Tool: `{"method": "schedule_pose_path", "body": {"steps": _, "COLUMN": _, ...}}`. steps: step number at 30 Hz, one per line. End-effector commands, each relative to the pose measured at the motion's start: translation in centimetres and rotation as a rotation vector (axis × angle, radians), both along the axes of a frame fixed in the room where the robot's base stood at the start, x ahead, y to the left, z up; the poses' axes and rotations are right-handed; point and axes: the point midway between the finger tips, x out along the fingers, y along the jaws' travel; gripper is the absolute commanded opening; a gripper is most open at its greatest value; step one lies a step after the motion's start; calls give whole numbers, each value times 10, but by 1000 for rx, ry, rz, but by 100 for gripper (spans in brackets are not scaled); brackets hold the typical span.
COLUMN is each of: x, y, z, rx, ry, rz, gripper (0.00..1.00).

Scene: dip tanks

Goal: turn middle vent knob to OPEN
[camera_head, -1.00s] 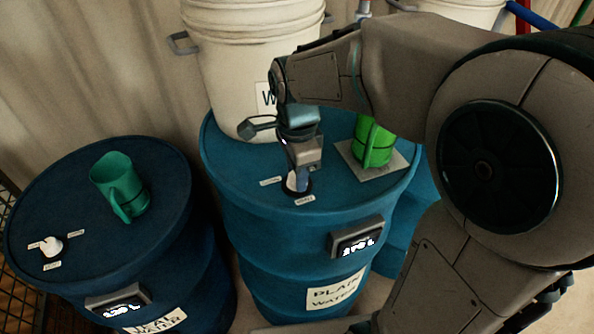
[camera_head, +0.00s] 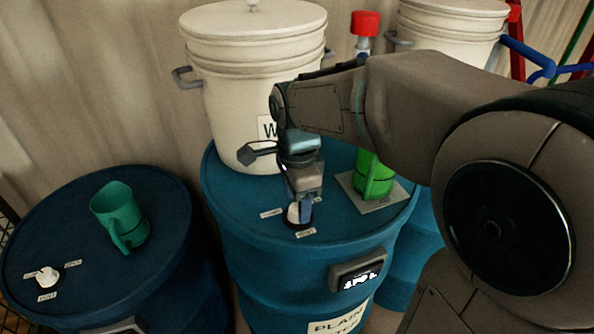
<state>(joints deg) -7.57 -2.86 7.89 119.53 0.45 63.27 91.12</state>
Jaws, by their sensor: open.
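The middle vent knob (camera_head: 294,212) is small and white, on a dark round base on top of the middle blue barrel (camera_head: 232,208). Small white labels (camera_head: 271,213) lie around it, too small to read surely. My gripper (camera_head: 299,211) points down over the knob from above, with its blue-grey fingers at the knob. The jaws are open; the near finger hides part of the knob. I cannot tell whether the fingers touch it or which label the knob points to.
A green jug (camera_head: 372,178) stands on a pale square plate at the barrel's right. A white bucket (camera_head: 256,80) stands behind my gripper. The left blue barrel (camera_head: 90,225) carries another green jug (camera_head: 118,213) and a white knob (camera_head: 47,277).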

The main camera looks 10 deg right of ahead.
Motion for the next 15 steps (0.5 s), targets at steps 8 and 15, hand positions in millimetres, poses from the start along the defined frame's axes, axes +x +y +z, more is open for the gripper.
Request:
{"method": "schedule_pose_path", "body": {"steps": 8, "x": 1, "y": 0, "z": 64, "rx": 1, "ry": -6, "rz": -1, "gripper": 56}}
{"method": "schedule_pose_path", "body": {"steps": 15, "x": 0, "y": 1, "z": 108, "rx": 1, "ry": -4, "rz": 0, "gripper": 56}}
